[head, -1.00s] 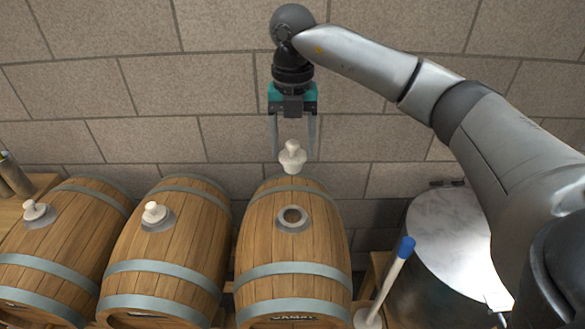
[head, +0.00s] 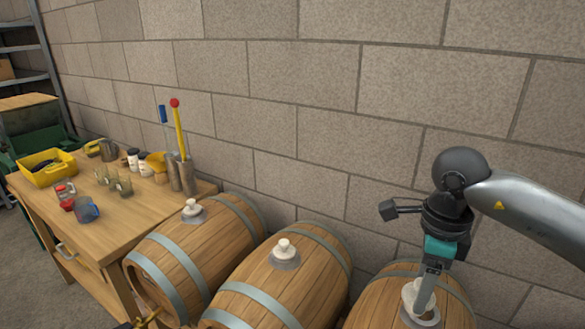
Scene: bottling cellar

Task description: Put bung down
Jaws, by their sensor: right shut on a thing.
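The white bung (head: 421,297) is between the fingers of my right gripper (head: 424,292), which is shut on it and points down. The bung is directly over the top of the right barrel (head: 372,302), at its bung hole. The fingers and bung cover the hole, so I cannot tell how far the bung sits in it. The middle barrel (head: 305,262) and the left barrel (head: 165,250) each have a white bung upright in their top, the middle bung (head: 284,248) and the left bung (head: 192,208). My left gripper is not in view.
A wooden workbench (head: 125,208) stands at the left with a yellow crate (head: 47,172), glasses, jars and metal cylinders (head: 186,175) holding tools. A block wall (head: 300,110) runs close behind the barrels. Metal shelving (head: 30,50) is at the far left.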

